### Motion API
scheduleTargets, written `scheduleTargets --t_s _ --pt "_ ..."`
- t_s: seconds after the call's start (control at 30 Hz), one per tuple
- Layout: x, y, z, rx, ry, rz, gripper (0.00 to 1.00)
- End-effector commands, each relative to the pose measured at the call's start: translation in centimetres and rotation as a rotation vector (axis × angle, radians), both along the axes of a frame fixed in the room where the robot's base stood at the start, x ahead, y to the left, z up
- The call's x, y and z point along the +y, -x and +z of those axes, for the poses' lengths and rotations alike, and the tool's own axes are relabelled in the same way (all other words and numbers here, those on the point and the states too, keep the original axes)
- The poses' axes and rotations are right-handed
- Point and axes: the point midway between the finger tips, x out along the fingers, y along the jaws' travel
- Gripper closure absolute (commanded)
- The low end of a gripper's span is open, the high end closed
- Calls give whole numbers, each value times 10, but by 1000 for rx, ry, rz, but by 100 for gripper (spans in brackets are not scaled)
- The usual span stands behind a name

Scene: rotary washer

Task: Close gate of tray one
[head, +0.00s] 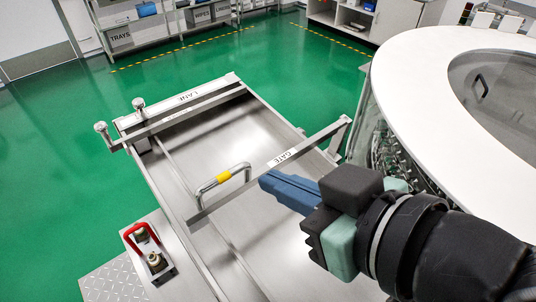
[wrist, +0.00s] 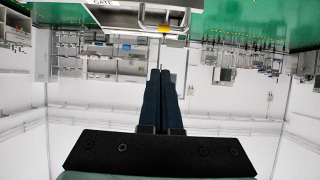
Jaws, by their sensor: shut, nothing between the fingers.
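The gate (head: 283,158) is a metal bar labelled GATE. It runs diagonally across the metal tray (head: 205,140), from near its left rail to a post at its right edge. A U-shaped handle with a yellow grip (head: 223,177) stands on the gate. My gripper (head: 268,180) is shut and empty, with its blue fingers close to the bar, right of the handle. I cannot tell whether they touch. In the wrist view the shut fingertips (wrist: 160,72) point toward the yellow grip (wrist: 165,29), with the gate label (wrist: 103,3) at the top edge.
A bar labelled LANE (head: 182,97) with two knobs crosses the tray's far end. A red handle (head: 141,233) stands on a block at the lower left. The round white washer (head: 420,90) stands close on the right. Green floor (head: 60,170) is clear at the left.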

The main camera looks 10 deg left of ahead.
Motion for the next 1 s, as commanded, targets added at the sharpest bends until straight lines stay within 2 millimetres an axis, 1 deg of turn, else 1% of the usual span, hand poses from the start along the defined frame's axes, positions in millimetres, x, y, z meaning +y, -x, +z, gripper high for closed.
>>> scheduleTargets --t_s 0.17,0.57,0.77,0.8,0.87,1.0 --pt "8 -4 -7 2 1 9 100" --pt "38 -27 -27 2 0 9 100" --pt "57 -41 -38 2 0 9 100" --pt "64 -46 -40 10 -1 9 100" --pt "72 -53 -46 9 1 8 100" --pt "75 -57 -65 9 1 4 100"
